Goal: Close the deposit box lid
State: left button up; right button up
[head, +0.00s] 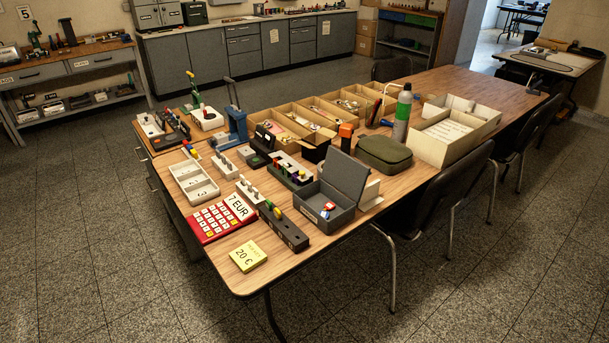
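The grey deposit box (325,207) stands on the wooden table near its front right edge. Its lid (346,174) is open and stands up, tilted back at the far side of the box. A small red, white and blue item (327,210) lies inside the box. Neither of my grippers shows in the head view, so I cannot see where they are or how they stand.
A red calculator (222,218), a yellow note pad (248,256) and a green pouch (384,154) lie around. Bare table (285,258) shows in front.

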aim_at(345, 173)
jog(key=i+l+u, duration=0.15)
jog(key=l+u, duration=0.15)
jog(key=u, duration=0.15)
jog(key=l+u, duration=0.35)
jog(key=u, duration=0.15)
jog(key=l+u, duration=0.9)
jog(key=k+l, duration=0.1)
jog(key=l, duration=0.3)
jog(key=k+l+u, duration=0.15)
jog(key=l, duration=0.3)
jog(key=k+l, duration=0.1)
jog(key=l, duration=0.3)
jog(key=k+l+u, duration=0.15)
jog(key=l, duration=0.3)
jog(key=k+l, duration=0.1)
jog(key=l, duration=0.3)
jog(key=k+l+u, duration=0.15)
jog(key=l, duration=0.25)
jog(key=k+l, duration=0.15)
jog(key=l, duration=0.2)
jog(key=k+l+u, duration=0.15)
jog(key=l, duration=0.25)
